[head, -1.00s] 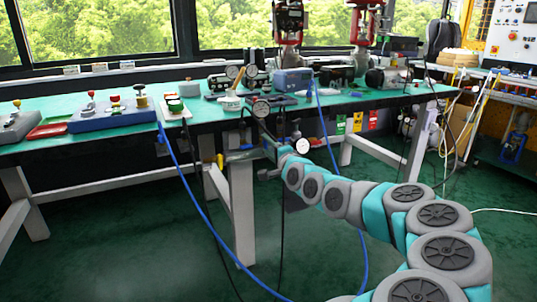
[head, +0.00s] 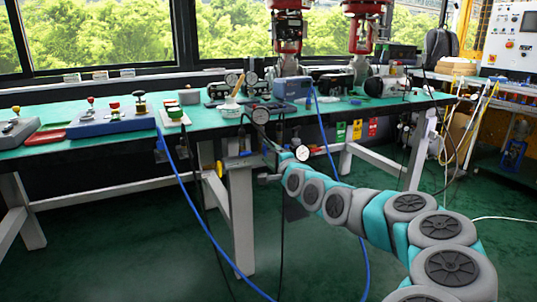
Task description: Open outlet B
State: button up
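A metal manifold (head: 240,160) with small fittings is mounted under the front edge of the green-topped bench, left of my arm's end. A small yellow handle (head: 219,168) shows at its left end. I cannot read any label that marks outlet B.
Another blue hose (head: 327,135) drops behind my arm. The bench top (head: 215,118) carries a blue box (head: 293,88) and a button panel (head: 112,118). Green floor is open at lower left.

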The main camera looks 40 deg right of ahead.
jog(key=b+v, duration=0.1)
jog(key=v, duration=0.6)
jog(key=shift+s, duration=0.4)
dwell(1.1)
